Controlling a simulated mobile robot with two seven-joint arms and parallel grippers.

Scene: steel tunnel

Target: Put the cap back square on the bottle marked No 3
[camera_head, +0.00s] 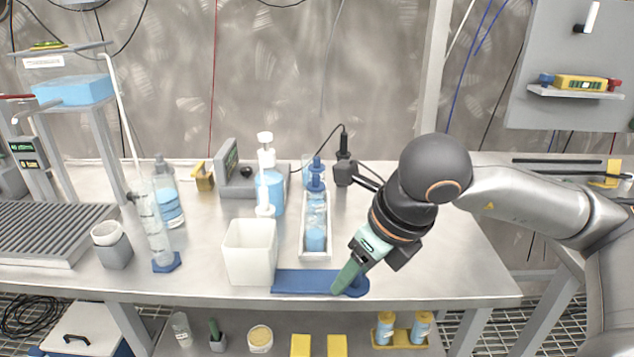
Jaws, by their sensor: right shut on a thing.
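A narrow white tray (303,251) in the middle of the bench holds a row of clear bottles. The front bottle (316,236) has blue liquid, and a blue top (317,183) shows farther back. I cannot read any number, so I cannot tell which is No 3. My right gripper (346,279) reaches down to the right end of a flat dark blue mat (300,282), in front of the tray. It is shut on a small dark blue piece, seemingly the cap, mostly hidden by the fingers. My left gripper is not in view.
A white open bin (250,252) stands just left of the tray. A pump bottle (270,190) is behind it. A measuring cylinder (156,235) and grey cup (112,246) stand farther left. The bench (450,270) is clear to the right of my gripper.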

